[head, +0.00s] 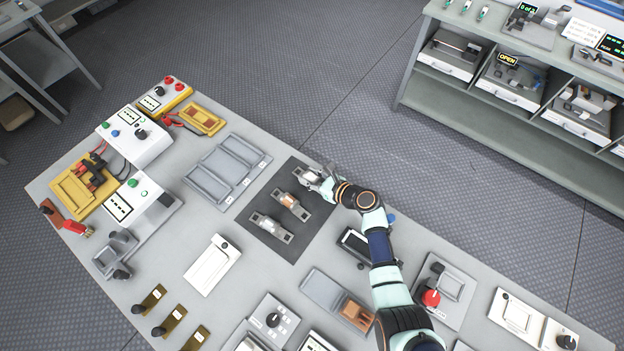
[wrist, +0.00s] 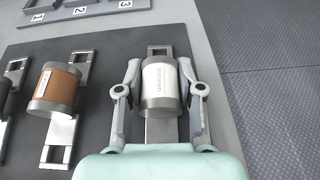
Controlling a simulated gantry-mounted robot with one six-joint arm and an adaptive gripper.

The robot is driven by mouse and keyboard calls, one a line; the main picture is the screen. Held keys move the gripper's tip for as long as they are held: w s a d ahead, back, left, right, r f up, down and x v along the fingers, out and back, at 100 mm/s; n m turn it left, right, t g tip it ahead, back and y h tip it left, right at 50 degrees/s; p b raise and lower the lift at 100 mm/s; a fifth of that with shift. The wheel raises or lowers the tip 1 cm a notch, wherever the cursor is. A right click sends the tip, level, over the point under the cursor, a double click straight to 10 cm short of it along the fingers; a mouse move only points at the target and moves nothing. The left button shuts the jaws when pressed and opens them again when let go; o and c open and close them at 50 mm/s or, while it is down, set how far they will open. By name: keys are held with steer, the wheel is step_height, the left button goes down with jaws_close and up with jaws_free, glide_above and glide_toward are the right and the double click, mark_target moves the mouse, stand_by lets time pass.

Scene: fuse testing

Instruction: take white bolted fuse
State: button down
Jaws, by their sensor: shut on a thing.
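The white bolted fuse (wrist: 159,82) has a white body with grey metal caps and flat metal end tabs. It lies at the right side of the dark mat (wrist: 105,40) in the wrist view. My gripper (wrist: 158,85) is shut on it, with one finger on each side of its body. In the head view my gripper (head: 325,183) is at the mat's upper right corner and partly covers the white fuse (head: 306,174). I cannot tell whether the fuse touches the mat.
A brown bolted fuse (wrist: 58,88) lies left of the white one, and a dark fuse (head: 270,226) lies further along the mat. A grey tray with numbered slots (head: 225,172) is beside the mat. Yellow and white test devices (head: 135,135) stand at the table's far left.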

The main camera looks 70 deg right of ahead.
mark_target(310, 175)
steer(key=shift+r, duration=0.2)
step_height(310, 175, up, 10)
steer(key=p, duration=1.1)
steer(key=shift+f, duration=0.15)
